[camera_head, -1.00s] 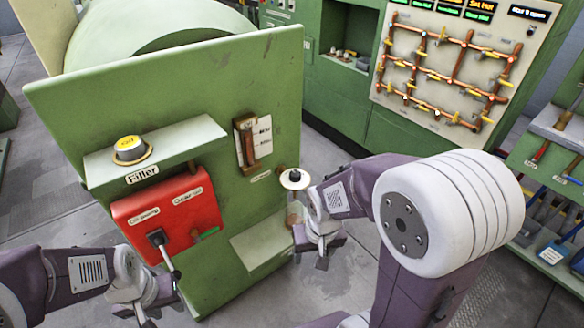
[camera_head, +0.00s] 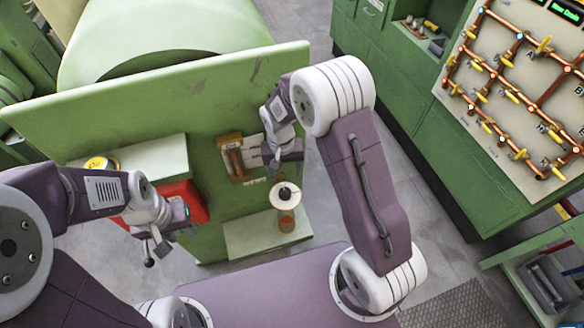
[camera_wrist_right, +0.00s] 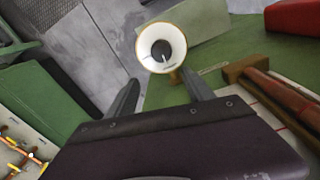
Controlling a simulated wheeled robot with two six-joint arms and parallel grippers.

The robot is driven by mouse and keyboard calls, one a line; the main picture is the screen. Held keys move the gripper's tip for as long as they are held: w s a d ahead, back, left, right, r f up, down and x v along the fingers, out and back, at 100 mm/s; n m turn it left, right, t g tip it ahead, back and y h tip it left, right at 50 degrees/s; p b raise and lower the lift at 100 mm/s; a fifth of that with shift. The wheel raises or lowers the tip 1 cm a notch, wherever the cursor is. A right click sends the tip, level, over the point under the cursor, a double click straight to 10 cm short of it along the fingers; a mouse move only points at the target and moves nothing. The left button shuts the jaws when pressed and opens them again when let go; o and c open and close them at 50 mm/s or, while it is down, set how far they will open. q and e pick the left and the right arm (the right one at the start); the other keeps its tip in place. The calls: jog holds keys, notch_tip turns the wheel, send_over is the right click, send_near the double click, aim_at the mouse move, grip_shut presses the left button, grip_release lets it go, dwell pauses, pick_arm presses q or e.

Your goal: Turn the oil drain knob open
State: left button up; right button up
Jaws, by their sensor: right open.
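A white round piece with a dark centre (camera_head: 286,195), which looks like the oil drain knob, stands low on the green machine, above an orange-brown cylinder (camera_head: 287,222). In the right wrist view it (camera_wrist_right: 161,48) shows face-on with a brass-coloured rim, ahead of and between my fingers. My right gripper (camera_head: 281,165) is open and empty, in front of the gauge panel and just above the knob in the head view. It (camera_wrist_right: 161,90) is apart from the knob. My left gripper (camera_head: 158,240) hangs before the red box; its jaws are unclear.
The red box (camera_head: 185,200) is partly hidden by my left arm; a black ball-ended lever (camera_head: 149,262) shows near that gripper. A wooden-framed gauge (camera_head: 232,158) is close to my right gripper. A pipe panel (camera_head: 520,80) stands at right. Floor is clear between.

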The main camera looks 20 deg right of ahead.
aim_at(284, 192)
jog(key=shift+s+a+r+p, duration=0.25)
jog(key=shift+s+r+p, duration=0.05)
jog(key=shift+s+p, duration=0.1)
jog(key=shift+s+a+f, duration=0.25)
jog(key=shift+s+a, duration=0.3)
jog(key=shift+a, duration=0.15)
jog(key=f, duration=0.2)
jog(key=f+p, duration=0.1)
jog(key=f, duration=0.2)
jog(key=f+p, duration=0.1)
jog(key=f, duration=0.1)
jog(key=shift+w+d+f, duration=0.1)
jog(key=shift+d+f, duration=0.2)
jog(key=shift+d, duration=0.1)
jog(key=shift+f, duration=0.3)
pick_arm(q)
jog(key=r, duration=0.4)
jog(key=shift+s+a, duration=0.2)
jog(key=shift+a, duration=0.2)
pick_arm(e)
jog(key=shift+d+f, duration=0.1)
jog(key=shift+f, duration=0.05)
pick_arm(q)
jog(key=shift+f, duration=0.1)
pick_arm(e)
grip_shut()
